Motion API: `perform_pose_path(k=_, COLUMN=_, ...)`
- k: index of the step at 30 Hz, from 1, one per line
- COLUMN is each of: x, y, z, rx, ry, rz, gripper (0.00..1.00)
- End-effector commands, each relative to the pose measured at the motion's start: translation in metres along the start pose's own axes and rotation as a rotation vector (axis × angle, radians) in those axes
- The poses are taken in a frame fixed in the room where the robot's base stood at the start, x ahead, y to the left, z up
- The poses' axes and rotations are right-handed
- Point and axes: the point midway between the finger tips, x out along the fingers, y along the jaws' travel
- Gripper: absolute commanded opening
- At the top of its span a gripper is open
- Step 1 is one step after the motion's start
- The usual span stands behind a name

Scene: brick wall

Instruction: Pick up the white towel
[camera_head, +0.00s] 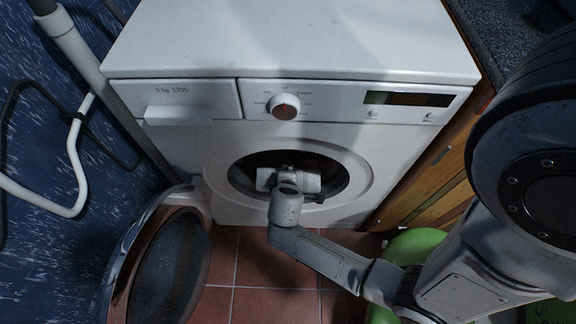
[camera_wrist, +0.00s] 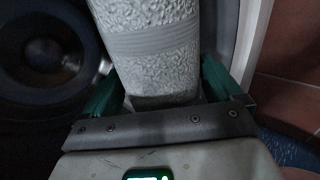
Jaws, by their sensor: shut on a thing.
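The white towel (camera_wrist: 150,45) is a textured white roll or fold with a smoother band across it. It fills the top middle of the wrist view. My gripper (camera_wrist: 160,84) has a green finger on each side of the towel and is shut on it. In the head view my gripper (camera_head: 288,180) is at the round door opening of the white washing machine (camera_head: 290,40). I cannot make out the towel in the head view, where my arm and the opening's shadow hide it.
The round glass door (camera_head: 160,262) stands open at the lower left. A green tub (camera_head: 412,245) sits on the red tiled floor (camera_head: 262,262) at the right, partly behind my arm. A wooden cabinet (camera_head: 425,190) flanks the machine. White and grey pipes (camera_head: 70,45) run along the left wall.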

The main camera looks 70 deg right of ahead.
Motion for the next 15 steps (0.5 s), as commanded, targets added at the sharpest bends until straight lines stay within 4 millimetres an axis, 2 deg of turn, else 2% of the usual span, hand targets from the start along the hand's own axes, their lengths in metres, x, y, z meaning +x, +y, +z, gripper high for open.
perform_pose_path(k=15, x=-0.064, y=-0.07, z=0.0, rx=-0.003, ry=0.002, rz=-0.001, gripper=0.57)
